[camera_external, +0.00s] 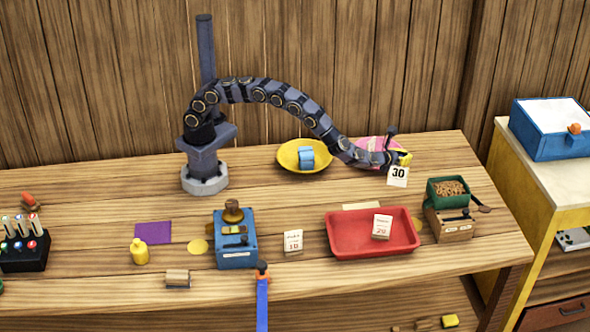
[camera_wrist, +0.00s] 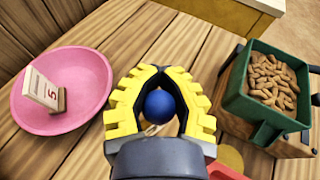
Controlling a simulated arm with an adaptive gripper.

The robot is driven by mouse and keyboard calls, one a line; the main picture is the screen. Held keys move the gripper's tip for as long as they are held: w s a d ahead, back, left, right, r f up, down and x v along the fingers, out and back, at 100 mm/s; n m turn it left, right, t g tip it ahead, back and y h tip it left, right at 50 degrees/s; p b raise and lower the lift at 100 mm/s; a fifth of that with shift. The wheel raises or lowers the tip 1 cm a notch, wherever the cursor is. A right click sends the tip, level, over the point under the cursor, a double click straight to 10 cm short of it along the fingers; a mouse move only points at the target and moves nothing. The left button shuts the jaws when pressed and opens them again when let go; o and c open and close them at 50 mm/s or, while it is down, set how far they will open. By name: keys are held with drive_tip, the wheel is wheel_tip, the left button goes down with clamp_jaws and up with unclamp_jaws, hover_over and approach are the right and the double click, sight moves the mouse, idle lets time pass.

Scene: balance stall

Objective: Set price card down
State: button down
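The price card marked 30 (camera_external: 398,177) is white and hangs at my gripper (camera_external: 404,159), between the pink plate (camera_external: 371,143) and the green box (camera_external: 447,189). My gripper's yellow fingers also show in the wrist view (camera_wrist: 160,84), closed in around a blue ball (camera_wrist: 159,106). The card's face is hidden in that view; only a small tan bit shows below the ball. I cannot tell whether the card's lower edge touches the table. The pink plate also shows in the wrist view (camera_wrist: 88,78), with a card marked 5 (camera_wrist: 40,87) standing on it.
The green box holds brown nuts and sits on a wooden scale (camera_external: 452,226) at the right. A red tray (camera_external: 345,246) with a card (camera_external: 382,227) is in front. A yellow plate (camera_external: 288,152) holds a blue object (camera_external: 306,157). Bare table (camera_external: 330,185) lies between.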

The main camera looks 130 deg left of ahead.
sight(404, 167)
drive_tip(key=shift+w+a+f, duration=0.15)
drive_tip(key=shift+w+f, duration=0.05)
drive_tip(key=shift+f, duration=0.9)
drive_tip(key=shift+w+a+f, duration=0.15)
drive_tip(key=shift+w+f, duration=0.05)
drive_tip(key=shift+f, duration=0.85)
drive_tip(key=shift+f, duration=0.1)
drive_tip(key=c, duration=1.2)
unclamp_jaws()
drive_tip(key=shift+o, duration=0.2)
drive_tip(key=shift+d+r, duration=0.15)
drive_tip(key=shift+r, duration=0.05)
drive_tip(key=v, duration=1.1)
drive_tip(key=shift+d, duration=0.35)
drive_tip(key=shift+s, duration=0.15)
